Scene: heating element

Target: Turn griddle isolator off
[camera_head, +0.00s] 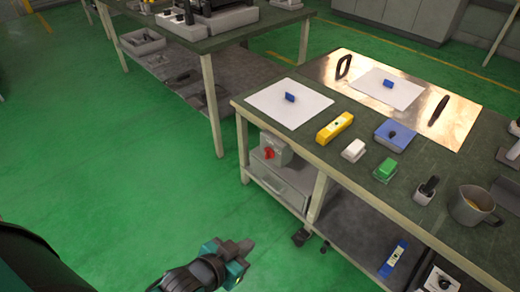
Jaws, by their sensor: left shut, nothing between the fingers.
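A grey isolator box (277,148) with a red rotary knob (269,154) sits under the front left corner of the green-topped workbench, above a grey drawer unit. The knob faces the open floor on the left; its exact angle is too small to tell. A shiny metal griddle plate (455,118) with two black handles lies on the bench top. My left gripper (243,254) is shut and empty over the floor, below and in front of the isolator, clearly apart from it. My right gripper is not in view.
The bench top (325,168) holds a white sheet (272,105), a yellow level (335,127), blue, white and green blocks, and a metal jug (471,204). A second table (220,42) stands behind. The green floor at left is clear.

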